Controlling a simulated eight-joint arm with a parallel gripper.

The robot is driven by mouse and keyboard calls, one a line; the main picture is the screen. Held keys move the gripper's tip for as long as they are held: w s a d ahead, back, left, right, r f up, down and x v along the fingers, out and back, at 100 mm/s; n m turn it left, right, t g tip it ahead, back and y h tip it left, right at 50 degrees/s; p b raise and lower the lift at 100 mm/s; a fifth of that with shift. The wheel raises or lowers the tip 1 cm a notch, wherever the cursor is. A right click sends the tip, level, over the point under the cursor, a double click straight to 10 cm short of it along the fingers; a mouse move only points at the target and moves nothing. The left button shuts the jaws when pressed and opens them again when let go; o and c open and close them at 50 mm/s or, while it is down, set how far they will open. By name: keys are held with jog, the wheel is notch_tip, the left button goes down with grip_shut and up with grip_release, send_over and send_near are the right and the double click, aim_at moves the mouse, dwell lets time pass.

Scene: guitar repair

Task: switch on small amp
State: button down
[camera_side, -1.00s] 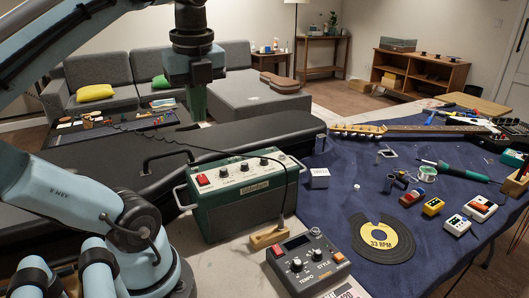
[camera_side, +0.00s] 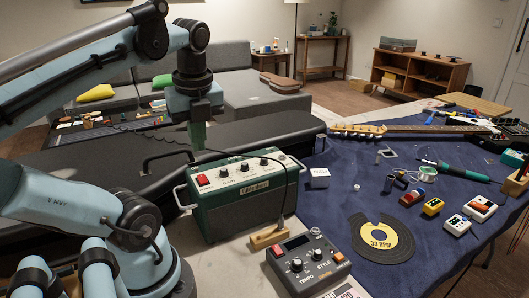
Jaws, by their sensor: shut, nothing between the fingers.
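I cannot tell which way the switch is set. My gripper (camera_side: 197,146) points down above and behind the amp's left part, its green fingers shut and empty. It looks apart from the amp. The fingertips are small in this view.
A drum machine (camera_side: 310,264) with a red switch stands in front of the amp. A black guitar case (camera_side: 90,168) lies behind. A blue mat (camera_side: 335,205) with pedals and tools fills the right.

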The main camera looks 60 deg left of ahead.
aim_at(201, 175)
jog(key=f, duration=0.4)
jog(key=a+f, duration=0.1)
jog(key=f, duration=0.1)
jog(key=shift+f, duration=0.4)
jog(key=shift+a, duration=0.1)
